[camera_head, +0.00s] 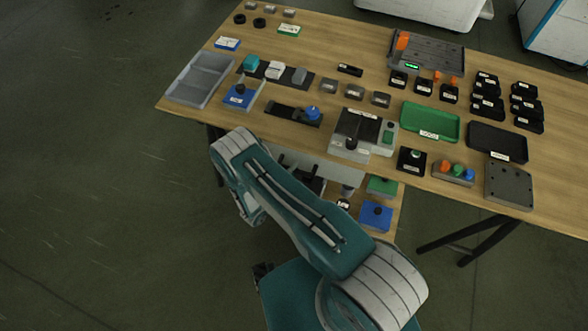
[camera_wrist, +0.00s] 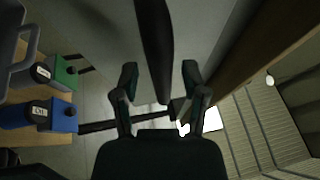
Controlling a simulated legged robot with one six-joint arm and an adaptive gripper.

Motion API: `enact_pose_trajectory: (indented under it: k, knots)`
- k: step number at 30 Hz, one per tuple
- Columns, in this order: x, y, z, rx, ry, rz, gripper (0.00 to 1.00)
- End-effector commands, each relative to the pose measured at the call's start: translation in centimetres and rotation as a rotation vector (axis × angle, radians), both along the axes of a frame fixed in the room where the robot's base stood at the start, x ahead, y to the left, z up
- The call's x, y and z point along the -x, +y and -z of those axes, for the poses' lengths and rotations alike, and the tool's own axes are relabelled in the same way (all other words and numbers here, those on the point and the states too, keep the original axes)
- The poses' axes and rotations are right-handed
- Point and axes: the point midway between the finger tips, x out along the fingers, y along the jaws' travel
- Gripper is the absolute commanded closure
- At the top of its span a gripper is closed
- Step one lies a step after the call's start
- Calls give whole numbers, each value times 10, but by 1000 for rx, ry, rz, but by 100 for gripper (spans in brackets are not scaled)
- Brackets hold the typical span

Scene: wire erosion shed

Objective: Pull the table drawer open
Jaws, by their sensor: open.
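The wooden table (camera_head: 345,80) crosses the head view. Below its front edge is a light grey drawer (camera_head: 330,171), partly hidden by my arm. In the wrist view the grey drawer front (camera_wrist: 198,35) lies beyond my gripper, with a dark bar handle (camera_wrist: 154,42) standing out from it. My gripper (camera_wrist: 160,77) is open, one finger on each side of the handle. I cannot tell whether either finger touches it. In the head view my gripper (camera_head: 308,180) is a dark shape at the drawer, mostly behind my arm.
A lower wooden shelf (camera_head: 397,222) holds a blue box (camera_head: 376,215) and a green box (camera_head: 382,186) right of my gripper. The tabletop carries many trays, blocks and devices. Dark table legs (camera_head: 480,240) stand at right. The floor at left is clear.

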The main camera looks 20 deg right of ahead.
Motion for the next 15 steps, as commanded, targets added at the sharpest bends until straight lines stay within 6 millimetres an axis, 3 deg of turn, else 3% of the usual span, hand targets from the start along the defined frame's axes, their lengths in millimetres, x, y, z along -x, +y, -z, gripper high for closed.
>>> enact_pose_trajectory:
  k: [3,5,7,15]
  knots:
    - [0,0,0,0,0,0,43]
    - [0,0,0,0,0,0,66]
    - [0,0,0,0,0,0,97]
    - [0,0,1,-3,2,0,100]
